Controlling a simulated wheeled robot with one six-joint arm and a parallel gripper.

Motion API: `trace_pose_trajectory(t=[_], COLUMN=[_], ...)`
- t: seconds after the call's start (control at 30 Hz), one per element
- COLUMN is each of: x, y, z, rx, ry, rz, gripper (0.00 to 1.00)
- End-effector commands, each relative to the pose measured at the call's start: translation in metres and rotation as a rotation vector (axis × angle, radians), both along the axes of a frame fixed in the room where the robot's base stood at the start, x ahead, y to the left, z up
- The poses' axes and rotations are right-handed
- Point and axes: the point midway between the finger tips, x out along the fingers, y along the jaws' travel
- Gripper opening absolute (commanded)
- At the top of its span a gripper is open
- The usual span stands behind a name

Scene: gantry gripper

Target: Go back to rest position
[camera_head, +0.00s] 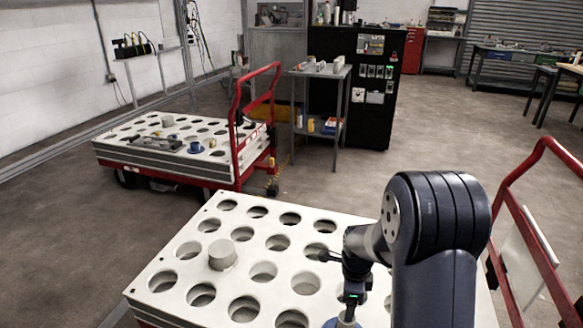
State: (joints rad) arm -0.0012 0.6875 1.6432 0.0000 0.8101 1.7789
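My arm comes in from the lower right, and its wrist hangs over a near white tray (178,254) with rows of round holes. My gripper (350,306) points down at the tray's front right part, close to the bottom edge of the picture. Its fingers are small and dark, so I cannot tell whether they are open or shut. A blue-grey piece (344,323) shows right below it, cut off by the frame edge. A grey cylinder (222,256) stands upright on the tray, left of my gripper and apart from it.
A red-handled cart (244,160) with a similar holed top holds several small parts behind left. A small metal table (318,74) and a black cabinet (378,125) stand behind. A red cart handle (510,195) rises right of my arm. Open floor lies at back right.

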Motion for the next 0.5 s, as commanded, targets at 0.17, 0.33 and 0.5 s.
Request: trace_pose_trajectory(t=[0.17,0.33,0.5], x=[-0.001,-0.001,-0.001], y=[0.0,0.0,0.0], z=[-0.032,-0.066,-0.1], rx=[0.0,0.0,0.0], ry=[0.006,0.005,0.004], rz=[0.001,0.001,0.001], gripper=[0.71,0.71,0.71])
